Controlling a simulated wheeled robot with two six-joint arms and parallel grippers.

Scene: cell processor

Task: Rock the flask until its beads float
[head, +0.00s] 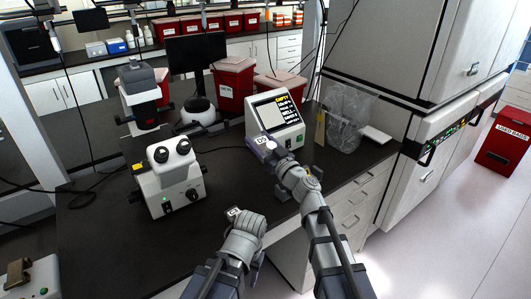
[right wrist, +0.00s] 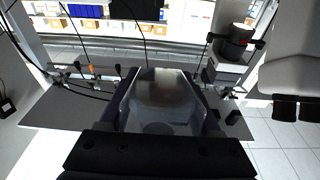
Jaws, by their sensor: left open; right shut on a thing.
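In the right wrist view a clear flask (right wrist: 165,98) sits between the fingers of my right gripper (right wrist: 163,78), which is shut on it. The flask is see-through with a greyish inside; I cannot make out single beads or whether any float. In the head view my right gripper (head: 262,143) is over the bench, just in front of the white device with a screen (head: 276,122); the flask is mostly hidden there. My left gripper (head: 234,213) is open and empty, lower and nearer, above the bench's front edge.
A white microscope (head: 172,182) stands left on the dark bench (head: 110,235), with another microscope (head: 140,97) behind. A clear bag-lined bin (head: 346,118) stands right of the device. Red bins (head: 232,82) stand behind.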

